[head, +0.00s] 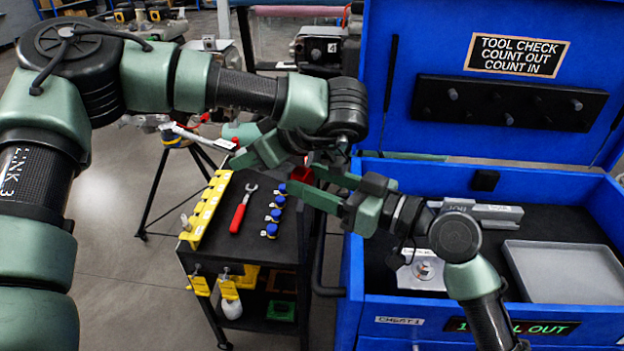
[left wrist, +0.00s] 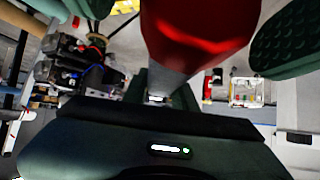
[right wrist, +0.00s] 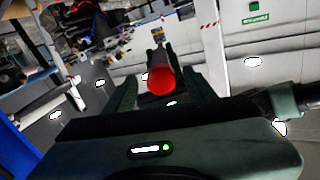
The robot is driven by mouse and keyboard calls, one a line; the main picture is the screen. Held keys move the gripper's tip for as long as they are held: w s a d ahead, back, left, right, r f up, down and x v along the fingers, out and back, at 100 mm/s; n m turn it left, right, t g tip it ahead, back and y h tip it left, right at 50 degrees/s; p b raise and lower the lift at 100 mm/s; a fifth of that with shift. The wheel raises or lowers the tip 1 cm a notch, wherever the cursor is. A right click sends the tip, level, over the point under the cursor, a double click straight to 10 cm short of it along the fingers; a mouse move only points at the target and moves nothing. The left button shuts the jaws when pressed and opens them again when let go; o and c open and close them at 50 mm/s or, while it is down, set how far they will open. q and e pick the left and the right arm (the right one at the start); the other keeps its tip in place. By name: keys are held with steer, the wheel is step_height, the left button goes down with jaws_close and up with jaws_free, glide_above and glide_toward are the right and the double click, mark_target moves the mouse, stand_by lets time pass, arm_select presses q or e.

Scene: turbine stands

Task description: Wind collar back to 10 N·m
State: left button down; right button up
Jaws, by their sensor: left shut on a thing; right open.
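The torque wrench (head: 205,137) has a silver, labelled shaft that sticks out to the left of my left gripper (head: 256,150). My left gripper is shut on the wrench and holds it in the air above the cart. Its red handle (head: 301,172) shows between the two arms. The handle fills the top of the left wrist view (left wrist: 200,30). My right gripper (head: 304,174) is open, with its fingers either side of the handle's end. The right wrist view shows that red end (right wrist: 160,81) between the fingers; contact cannot be told. The collar and its scale cannot be made out.
A black cart (head: 262,183) stands below, with a yellow rack (head: 207,210), a red-handled wrench (head: 240,212) and several blue-capped items. The open blue chest (head: 400,334) is at right, holding a grey tray (head: 565,272). A tripod (head: 160,185) stands at left.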

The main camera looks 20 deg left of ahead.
steer(key=shift+a, duration=0.25)
jaws_close()
steer(key=shift+w+d+m, duration=0.1)
steer(key=shift+m, duration=0.3)
steer(key=m, duration=0.2)
steer(key=shift+m, duration=0.4)
steer(key=shift+w+m, duration=0.1)
steer(key=shift+m, duration=1.9)
steer(key=shift+d, duration=0.1)
